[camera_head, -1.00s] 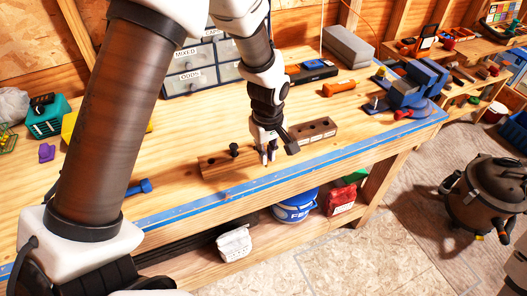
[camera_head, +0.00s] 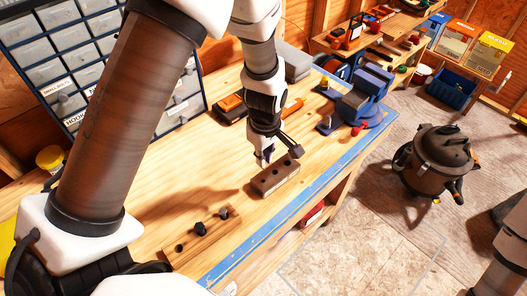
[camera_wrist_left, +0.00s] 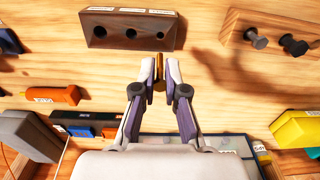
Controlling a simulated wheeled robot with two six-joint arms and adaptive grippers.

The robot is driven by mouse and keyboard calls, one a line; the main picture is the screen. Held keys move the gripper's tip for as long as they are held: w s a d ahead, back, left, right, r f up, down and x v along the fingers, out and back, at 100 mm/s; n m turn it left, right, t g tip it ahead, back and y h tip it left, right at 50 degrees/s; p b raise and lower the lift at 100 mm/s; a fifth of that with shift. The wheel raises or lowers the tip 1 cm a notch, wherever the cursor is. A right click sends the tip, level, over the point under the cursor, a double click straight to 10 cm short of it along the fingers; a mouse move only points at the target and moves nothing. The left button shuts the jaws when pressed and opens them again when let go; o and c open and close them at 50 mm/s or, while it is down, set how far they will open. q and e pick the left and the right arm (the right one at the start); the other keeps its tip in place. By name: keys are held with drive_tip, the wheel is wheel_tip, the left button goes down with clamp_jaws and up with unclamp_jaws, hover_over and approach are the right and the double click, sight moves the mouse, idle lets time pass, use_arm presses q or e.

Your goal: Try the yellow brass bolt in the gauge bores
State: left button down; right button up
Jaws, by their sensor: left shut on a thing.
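My left gripper (camera_head: 264,161) hangs beside the far side of the dark brown gauge block (camera_head: 285,178). In the left wrist view its fingertips (camera_wrist_left: 160,75) are shut on the yellow brass bolt (camera_wrist_left: 159,68). The bolt is apart from the gauge block (camera_wrist_left: 100,38) in that view, whose three bores of differing size show open and empty. In the head view the bolt is too hidden by the fingers to make out. A light wooden rack (camera_head: 186,258) holds two dark bolts (camera_head: 200,228) and has an empty hole. My right gripper is out of view.
A blue vise (camera_head: 368,95) stands to the right on the bench, with a red-handled tool nearby. A drawer cabinet (camera_head: 60,70) stands at the back left. An orange and black tool (camera_head: 232,106) lies behind the gripper. Bench is clear between rack and gauge block.

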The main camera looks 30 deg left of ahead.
use_arm(q)
drive_tip(key=shift+f, duration=0.25)
drive_tip(key=shift+a+f+b, duration=0.15)
drive_tip(key=shift+f+b, duration=0.2)
wheel_tip(320, 180, down, 5)
drive_tip(key=shift+r+b, duration=0.2)
drive_tip(key=shift+b, duration=0.9)
drive_tip(key=shift+r, duration=0.1)
drive_tip(key=shift+d+f, duration=0.2)
